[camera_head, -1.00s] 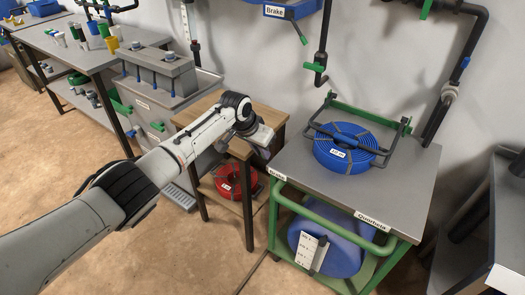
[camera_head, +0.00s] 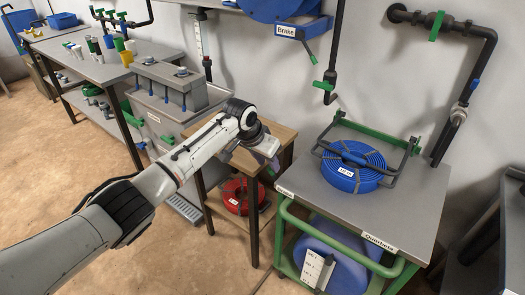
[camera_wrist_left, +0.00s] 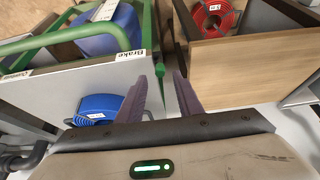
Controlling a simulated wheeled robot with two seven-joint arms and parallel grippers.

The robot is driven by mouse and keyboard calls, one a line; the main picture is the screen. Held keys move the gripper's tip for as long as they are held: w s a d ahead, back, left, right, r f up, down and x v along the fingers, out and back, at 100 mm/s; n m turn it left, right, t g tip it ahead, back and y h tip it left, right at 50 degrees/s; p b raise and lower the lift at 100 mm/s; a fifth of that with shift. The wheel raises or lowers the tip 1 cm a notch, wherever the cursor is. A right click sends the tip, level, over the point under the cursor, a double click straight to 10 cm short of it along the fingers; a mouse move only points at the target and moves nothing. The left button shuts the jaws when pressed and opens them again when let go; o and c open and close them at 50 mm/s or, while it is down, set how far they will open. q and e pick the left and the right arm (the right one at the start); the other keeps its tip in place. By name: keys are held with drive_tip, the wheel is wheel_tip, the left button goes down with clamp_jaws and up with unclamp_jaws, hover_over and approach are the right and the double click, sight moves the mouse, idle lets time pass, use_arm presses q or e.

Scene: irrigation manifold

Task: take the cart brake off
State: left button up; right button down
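The cart (camera_head: 325,195) stands at the right with a grey top and a green tube frame. A "Brake" label (camera_head: 285,191) is on its left top corner and also shows in the left wrist view (camera_wrist_left: 130,55). My left gripper (camera_head: 270,166) is beside that corner, over the edge of the wooden table. In the left wrist view its two purple fingers (camera_wrist_left: 168,68) are apart. My right gripper is not in view.
A blue hose coil (camera_head: 350,180) lies on the cart top, and a blue drum (camera_head: 340,240) sits below. The wooden table (camera_head: 275,135) has a red coil (camera_head: 238,196) on its lower shelf. Another "Brake" label (camera_head: 286,31) is on a blue wall reel. Floor at the left is clear.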

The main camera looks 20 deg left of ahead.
use_arm(q)
drive_tip(key=v, duration=0.6)
drive_tip(key=shift+r, duration=0.25)
drive_tip(key=shift+s, duration=0.1)
drive_tip(key=s+d+f+t+h, duration=0.1)
drive_tip(key=s+d+f, duration=0.2)
drive_tip(key=s+f, duration=0.55)
drive_tip(key=s+d+f+h, duration=0.1)
drive_tip(key=s+d+f, duration=0.3)
drive_tip(key=f, duration=0.7)
drive_tip(key=s+a+f+n+t, duration=0.1)
drive_tip(key=s+a+f, duration=0.1)
drive_tip(key=s, duration=1)
drive_tip(key=s+a+f+n+t+y, duration=0.1)
drive_tip(key=s+a+f, duration=0.1)
drive_tip(key=s, duration=1)
drive_tip(key=shift+s+a+f+t, duration=0.2)
drive_tip(key=shift+a+f+t, duration=0.2)
drive_tip(key=shift+a, duration=0.35)
